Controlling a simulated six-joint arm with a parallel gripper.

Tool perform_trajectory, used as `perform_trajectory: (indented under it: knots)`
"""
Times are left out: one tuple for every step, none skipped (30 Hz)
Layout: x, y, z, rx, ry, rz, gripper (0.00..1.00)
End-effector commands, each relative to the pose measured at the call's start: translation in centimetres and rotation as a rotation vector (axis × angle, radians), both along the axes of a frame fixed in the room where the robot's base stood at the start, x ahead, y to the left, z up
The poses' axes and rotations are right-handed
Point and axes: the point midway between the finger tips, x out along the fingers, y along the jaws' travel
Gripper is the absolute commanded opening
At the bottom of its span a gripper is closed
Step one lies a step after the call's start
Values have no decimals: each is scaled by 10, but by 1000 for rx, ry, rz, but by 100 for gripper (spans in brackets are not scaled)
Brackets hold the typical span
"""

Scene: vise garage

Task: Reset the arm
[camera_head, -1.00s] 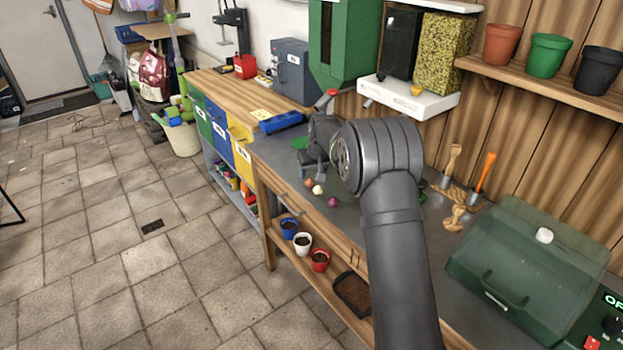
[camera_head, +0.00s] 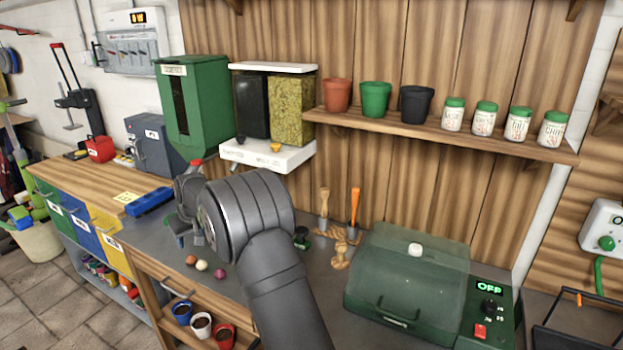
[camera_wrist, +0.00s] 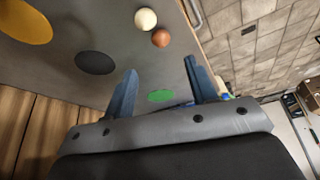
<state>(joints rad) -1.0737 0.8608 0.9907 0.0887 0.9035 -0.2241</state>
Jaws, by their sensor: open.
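My gripper (camera_wrist: 163,92) shows in the wrist view with its two blue-grey fingers apart and nothing between them. It is over the grey worktop (camera_wrist: 105,20). A green disc (camera_wrist: 161,95) on the worktop shows beyond the fingers. In the head view my arm reaches over the bench, and its dark links mostly hide the gripper, which is near the blue tray (camera_head: 150,201).
An orange-brown ball (camera_head: 191,260), a white ball (camera_head: 201,265) and a purple ball (camera_head: 220,275) lie on the worktop left of my arm. A green lidded box (camera_head: 410,280) stands at right. A shelf (camera_head: 450,135) holds pots and jars.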

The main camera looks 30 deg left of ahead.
Motion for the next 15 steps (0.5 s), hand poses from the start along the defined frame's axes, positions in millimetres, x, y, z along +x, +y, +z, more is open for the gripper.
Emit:
perform_trajectory:
  knots:
    - [1, 3, -8, -2, 1, 0, 52]
    - [1, 4, -13, -3, 2, 0, 52]
    - [2, 7, -20, -3, 2, 0, 52]
    - [3, 9, -25, -3, 2, 0, 52]
    - [3, 11, -30, -3, 2, 0, 52]
    - [4, 14, -37, -3, 2, 0, 52]
    - [5, 16, -43, -3, 2, 0, 52]
    - [5, 18, -48, -3, 2, 0, 52]
    - [6, 21, -55, -2, 1, 0, 52]
    - [7, 23, -60, -2, 1, 0, 52]
    - [8, 25, -65, -2, 1, 0, 52]
    - [9, 28, -72, -1, 1, 0, 52]
    - [9, 30, -77, -2, 1, 0, 52]
    - [10, 32, -82, -2, 1, 0, 52]
    - [11, 34, -89, -2, 1, 0, 52]
